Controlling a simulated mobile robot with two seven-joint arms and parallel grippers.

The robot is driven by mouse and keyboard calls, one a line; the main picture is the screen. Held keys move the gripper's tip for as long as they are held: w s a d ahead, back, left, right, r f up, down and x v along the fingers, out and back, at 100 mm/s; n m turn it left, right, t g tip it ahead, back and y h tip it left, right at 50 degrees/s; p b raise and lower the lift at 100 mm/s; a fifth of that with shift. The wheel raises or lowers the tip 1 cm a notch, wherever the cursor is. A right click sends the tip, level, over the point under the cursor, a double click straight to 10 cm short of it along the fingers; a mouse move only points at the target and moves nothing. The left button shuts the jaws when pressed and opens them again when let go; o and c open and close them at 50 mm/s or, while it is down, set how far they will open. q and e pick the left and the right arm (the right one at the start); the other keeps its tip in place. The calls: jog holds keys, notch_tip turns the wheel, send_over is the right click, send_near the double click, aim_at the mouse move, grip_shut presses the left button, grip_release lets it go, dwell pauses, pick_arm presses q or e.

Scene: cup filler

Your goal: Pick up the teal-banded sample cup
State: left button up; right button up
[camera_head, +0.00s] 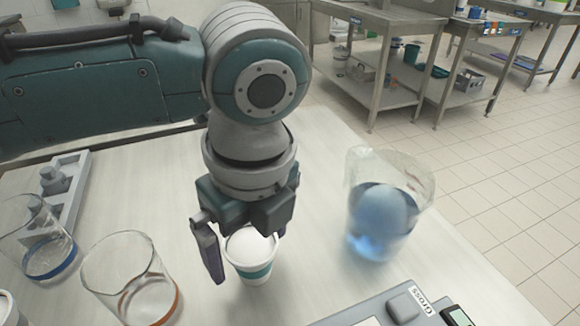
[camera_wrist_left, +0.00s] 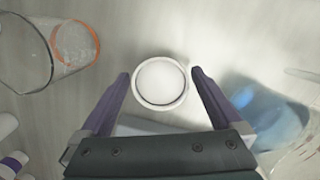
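The teal-banded sample cup (camera_head: 252,270) stands upright on the table, white with a teal band around its side. Its top is a plain white disc; I cannot tell if that is a lid or contents. It also shows in the left wrist view (camera_wrist_left: 160,82), between the fingers. My left gripper (camera_head: 249,256) points down over the cup, open, with one finger on each side. In the left wrist view the gripper (camera_wrist_left: 160,75) shows a small gap between each fingertip and the cup rim. My right gripper is not in view.
A glass beaker with blue liquid (camera_head: 372,225) stands right of the cup. An orange-ringed beaker (camera_head: 122,262) and a blue-ringed beaker (camera_head: 38,242) stand left. A grey device marked "Gross" (camera_head: 375,312) lies in front. A grey rack (camera_head: 72,196) is at far left.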

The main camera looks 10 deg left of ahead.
pick_arm(q)
jog(key=c, duration=1.3)
jog(key=shift+o, duration=0.2)
